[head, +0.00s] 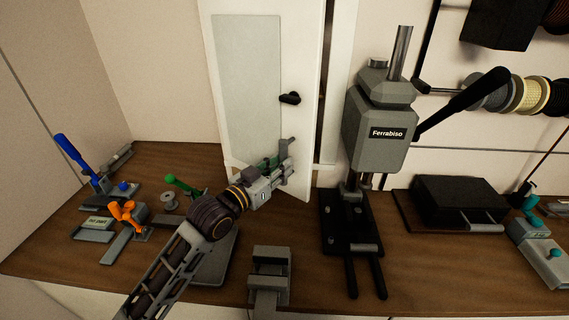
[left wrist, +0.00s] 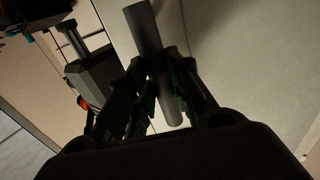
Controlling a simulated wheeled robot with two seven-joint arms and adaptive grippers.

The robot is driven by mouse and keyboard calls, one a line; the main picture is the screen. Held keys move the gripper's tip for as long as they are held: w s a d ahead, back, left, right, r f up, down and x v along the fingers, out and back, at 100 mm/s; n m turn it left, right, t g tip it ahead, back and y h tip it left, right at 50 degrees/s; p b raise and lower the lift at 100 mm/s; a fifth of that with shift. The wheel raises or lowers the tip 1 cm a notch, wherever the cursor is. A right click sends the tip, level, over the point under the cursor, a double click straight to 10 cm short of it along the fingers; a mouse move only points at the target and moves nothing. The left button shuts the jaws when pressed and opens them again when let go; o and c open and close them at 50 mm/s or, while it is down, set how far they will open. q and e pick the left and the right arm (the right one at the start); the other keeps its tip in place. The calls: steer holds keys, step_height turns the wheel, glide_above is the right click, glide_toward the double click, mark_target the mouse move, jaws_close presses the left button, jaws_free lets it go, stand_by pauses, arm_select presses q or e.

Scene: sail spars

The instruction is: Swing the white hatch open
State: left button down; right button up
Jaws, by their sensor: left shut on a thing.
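The white hatch (head: 302,60) is a tall door with a grey panel, at the back of the bench in the head view. It stands ajar, its right edge out from the frame with a dark gap beside it. A black knob (head: 290,98) sits near that edge. My left gripper (head: 284,160) is in front of the hatch's lower right part. In the left wrist view its fingers (left wrist: 160,85) are shut on a grey round bar (left wrist: 146,28), which looks like the hatch handle. The fingers hide the bar's middle. My right gripper is not in view.
A grey press (head: 380,130) with a black lever stands just right of the hatch. A grey vise-like block (head: 268,275) is at the front. Blue, orange and green-handled clamps (head: 128,215) crowd the left of the brown bench (head: 320,285). A black box (head: 455,200) lies at the right.

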arm_select(q)
steer(key=shift+s+a+r, duration=0.2)
steer(key=shift+s+a, duration=1.6)
steer(key=shift+a, duration=0.25)
steer(key=s+a+b, duration=0.1)
steer(key=s+a, duration=0.3)
steer(key=a, duration=0.2)
steer(key=shift+a, duration=0.3)
steer(key=shift+f, duration=0.1)
